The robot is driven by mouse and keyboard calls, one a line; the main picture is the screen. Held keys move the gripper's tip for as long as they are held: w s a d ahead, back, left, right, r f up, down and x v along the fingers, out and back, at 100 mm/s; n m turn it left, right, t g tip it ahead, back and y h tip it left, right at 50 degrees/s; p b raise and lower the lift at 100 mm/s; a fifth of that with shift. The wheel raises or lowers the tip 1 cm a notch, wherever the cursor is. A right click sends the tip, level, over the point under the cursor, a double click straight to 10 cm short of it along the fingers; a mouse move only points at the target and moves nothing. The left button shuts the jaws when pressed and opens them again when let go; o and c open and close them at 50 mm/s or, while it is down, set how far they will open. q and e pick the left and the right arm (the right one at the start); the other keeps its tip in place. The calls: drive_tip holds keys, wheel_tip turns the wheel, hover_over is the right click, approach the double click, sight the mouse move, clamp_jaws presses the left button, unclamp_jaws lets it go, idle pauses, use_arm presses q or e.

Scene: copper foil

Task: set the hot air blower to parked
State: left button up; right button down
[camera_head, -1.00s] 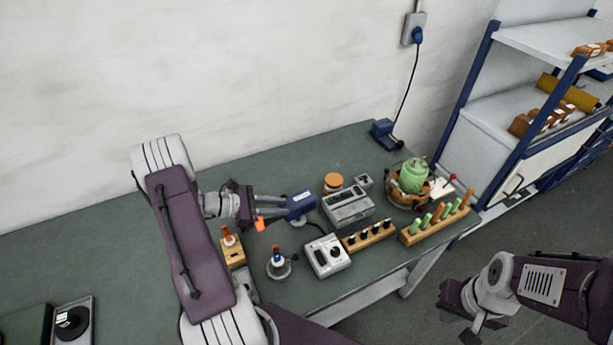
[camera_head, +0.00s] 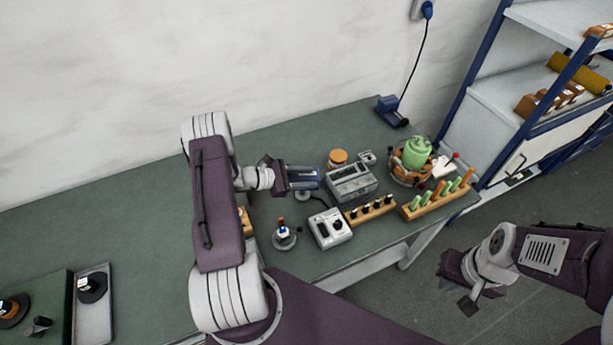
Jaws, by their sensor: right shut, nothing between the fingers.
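A blue body (camera_head: 312,176), which looks like the hot air blower, sits above a small round base (camera_head: 302,196) near the middle of the bench. My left gripper (camera_head: 301,179) is at this blue body and overlaps it from the left. Its fingers and the blue body run together, so I cannot tell whether it grips, touches or is open. The body's left end is hidden by the gripper. A grey-white unit with a knob (camera_head: 331,228) stands in front, with a dark cable behind it. My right gripper (camera_head: 463,283) is shut and empty, off the bench at the right.
A grey box (camera_head: 351,184), an orange-lidded jar (camera_head: 338,158), wooden peg racks (camera_head: 371,210) and a basket with a green bottle (camera_head: 410,174) crowd the right. A small stand (camera_head: 284,236) is in front. A blue plugged-in device (camera_head: 393,112) is at the back.

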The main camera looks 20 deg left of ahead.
use_arm(q)
drive_tip(key=shift+s+a+r, duration=0.1)
clamp_jaws()
drive_tip(key=shift+a, duration=0.1)
idle(0.3)
idle(0.7)
unclamp_jaws()
